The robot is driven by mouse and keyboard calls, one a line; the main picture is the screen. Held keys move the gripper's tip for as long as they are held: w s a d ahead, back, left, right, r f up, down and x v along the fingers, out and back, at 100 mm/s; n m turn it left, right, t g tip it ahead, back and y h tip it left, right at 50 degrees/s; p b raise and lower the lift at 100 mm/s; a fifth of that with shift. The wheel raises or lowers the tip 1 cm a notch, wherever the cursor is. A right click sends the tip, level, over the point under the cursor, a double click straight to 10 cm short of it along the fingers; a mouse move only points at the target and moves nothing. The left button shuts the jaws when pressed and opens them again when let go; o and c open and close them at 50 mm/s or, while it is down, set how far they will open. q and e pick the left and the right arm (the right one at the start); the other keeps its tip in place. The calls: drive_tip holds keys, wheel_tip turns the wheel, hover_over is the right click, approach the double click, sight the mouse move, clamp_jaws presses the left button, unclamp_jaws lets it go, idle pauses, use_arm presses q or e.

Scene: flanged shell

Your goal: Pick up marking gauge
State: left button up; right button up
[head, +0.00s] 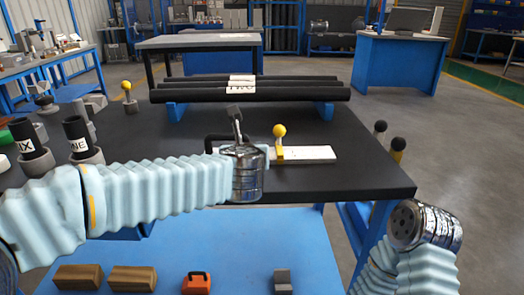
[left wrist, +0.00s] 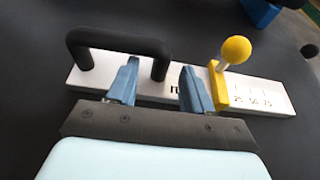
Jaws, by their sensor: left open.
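The marking gauge appears to be the pale flat bar (head: 310,153) on the dark bench top, with a yellow slider and a yellow ball knob (head: 279,131). In the left wrist view the gauge (left wrist: 262,92) shows printed numbers at its right and a black loop handle (left wrist: 118,40) at its left. My left gripper (left wrist: 158,65) is open, its two blue fingers over the bar. The handle's right leg appears between the fingers, and the right finger is close to the yellow slider. Contact is unclear. My right gripper's fingers do not show.
Black bars (head: 250,88) lie on blue supports behind the gauge. Dark cylinders in grey holders (head: 82,140) stand at the left. Two ball-topped posts (head: 397,148) are at the right edge.

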sight(245, 135)
use_arm(q)
drive_tip(key=shift+w+f, duration=0.15)
drive_tip(key=shift+w, duration=0.2)
clamp_jaws()
drive_tip(key=shift+r, duration=0.2)
drive_tip(key=shift+r, duration=0.3)
wheel_tip(245, 135, up, 2)
drive_tip(key=shift+r, duration=0.15)
drive_tip(key=s+r, duration=1)
drive_tip(key=s, duration=0.4)
drive_tip(key=shift+d, duration=0.25)
drive_tip(key=shift+w, duration=0.1)
